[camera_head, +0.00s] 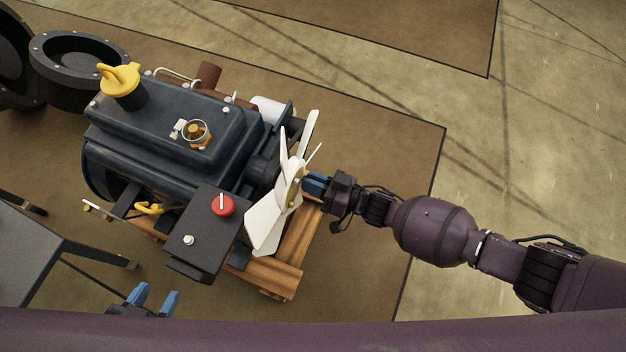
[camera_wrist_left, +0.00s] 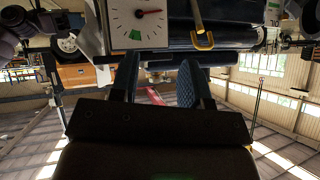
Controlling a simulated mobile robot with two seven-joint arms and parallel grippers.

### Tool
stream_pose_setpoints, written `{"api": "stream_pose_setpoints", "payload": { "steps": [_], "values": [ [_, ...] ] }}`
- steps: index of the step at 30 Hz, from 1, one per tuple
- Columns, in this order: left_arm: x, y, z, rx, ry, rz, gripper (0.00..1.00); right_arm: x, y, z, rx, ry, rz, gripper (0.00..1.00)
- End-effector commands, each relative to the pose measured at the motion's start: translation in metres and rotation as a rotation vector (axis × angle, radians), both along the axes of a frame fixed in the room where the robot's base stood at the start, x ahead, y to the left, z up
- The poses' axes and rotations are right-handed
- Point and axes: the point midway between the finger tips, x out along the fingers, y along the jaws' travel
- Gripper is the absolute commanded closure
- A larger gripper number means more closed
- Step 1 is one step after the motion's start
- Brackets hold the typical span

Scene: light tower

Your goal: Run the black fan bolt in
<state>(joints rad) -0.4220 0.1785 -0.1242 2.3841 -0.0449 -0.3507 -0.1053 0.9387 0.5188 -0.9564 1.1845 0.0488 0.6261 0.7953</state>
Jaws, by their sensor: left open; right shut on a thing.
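The white-bladed fan (camera_head: 266,222) stands at the right end of the dark engine (camera_head: 180,125), with a brass-coloured hub plate facing right. My right gripper (camera_head: 310,185) reaches in from the right, and its blue fingers are shut at the hub. The black fan bolt is not distinct; the fingers cover the spot where they grip at the hub. My left gripper (camera_head: 153,296) is open and empty, low in front of the engine's control box. Its two fingers also show apart in the left wrist view (camera_wrist_left: 155,85).
The control box (camera_head: 205,237) carries a red knob (camera_head: 222,205). A wooden base (camera_head: 270,277) lies under the engine. A yellow cap (camera_head: 120,78) tops it. A dark table (camera_head: 30,255) is at left. A gauge (camera_wrist_left: 137,25) shows in the wrist view. Floor at right is clear.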

Motion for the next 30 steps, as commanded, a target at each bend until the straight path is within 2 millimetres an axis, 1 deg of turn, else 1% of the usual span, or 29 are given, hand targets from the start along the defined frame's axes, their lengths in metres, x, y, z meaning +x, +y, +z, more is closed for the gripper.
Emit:
{"api": "stream_pose_setpoints", "payload": {
  "steps": [1,21,30],
  "values": [
    [-0.0005,0.0000,-0.0011,-0.001,0.001,0.000,0.57,-0.0018,-0.0038,-0.0044,0.009,0.044,-0.001,1.00],
    [-0.0007,0.0007,-0.0040,-0.015,-0.022,0.007,0.57,-0.0040,-0.0032,-0.0042,0.252,0.633,-0.004,1.00],
    [-0.0009,0.0017,-0.0048,-0.024,-0.041,0.013,0.57,-0.0045,-0.0031,-0.0035,0.348,0.862,-0.005,1.00]
  ]
}}
